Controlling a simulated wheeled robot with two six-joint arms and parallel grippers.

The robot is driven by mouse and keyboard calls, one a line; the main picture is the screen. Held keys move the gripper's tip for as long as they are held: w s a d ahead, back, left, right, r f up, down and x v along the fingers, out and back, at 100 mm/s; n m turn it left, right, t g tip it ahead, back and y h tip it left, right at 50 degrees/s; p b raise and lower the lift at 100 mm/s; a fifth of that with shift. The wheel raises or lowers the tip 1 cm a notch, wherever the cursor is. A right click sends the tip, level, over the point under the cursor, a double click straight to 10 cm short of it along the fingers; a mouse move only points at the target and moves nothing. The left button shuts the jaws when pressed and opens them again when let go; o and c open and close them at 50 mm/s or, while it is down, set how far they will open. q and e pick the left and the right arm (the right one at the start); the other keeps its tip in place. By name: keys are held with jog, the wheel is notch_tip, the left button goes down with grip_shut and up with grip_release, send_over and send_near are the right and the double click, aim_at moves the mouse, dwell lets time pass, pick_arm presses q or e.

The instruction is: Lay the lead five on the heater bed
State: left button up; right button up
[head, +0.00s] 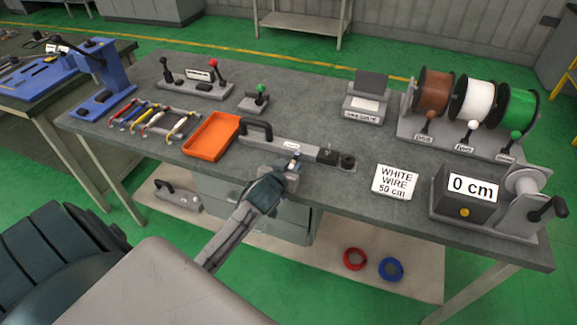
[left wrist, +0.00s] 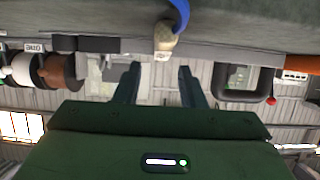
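My left gripper (head: 281,176) is at the front edge of the bench, by the small grey block at the front of the long grey heater unit (head: 300,147) with a black handle. A short pale lead end with a blue wire (left wrist: 166,38) lies just beyond my fingertips in the left wrist view, where the gripper (left wrist: 159,70) shows two fingers apart with a gap between them. In the head view a small pale and blue piece (head: 294,164) sits at the block, partly hidden by the gripper. Several coloured leads (head: 155,120) lie in a rack at left; their numbers cannot be read. My right gripper is not in view.
An orange tray (head: 212,136) lies left of the heater unit. A "WHITE WIRE 50 cm" card (head: 395,182) and a "0 cm" meter (head: 467,197) are at right. Wire spools (head: 474,100) stand behind them. A lever stand (head: 195,88) is at the back left.

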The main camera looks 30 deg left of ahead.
pick_arm(q)
jog(key=shift+r, duration=0.2)
jog(key=shift+r+p, duration=0.3)
jog(key=shift+r, duration=0.15)
jog(key=b+v, duration=0.2)
jog(key=v, duration=1)
jog(key=shift+f, duration=0.2)
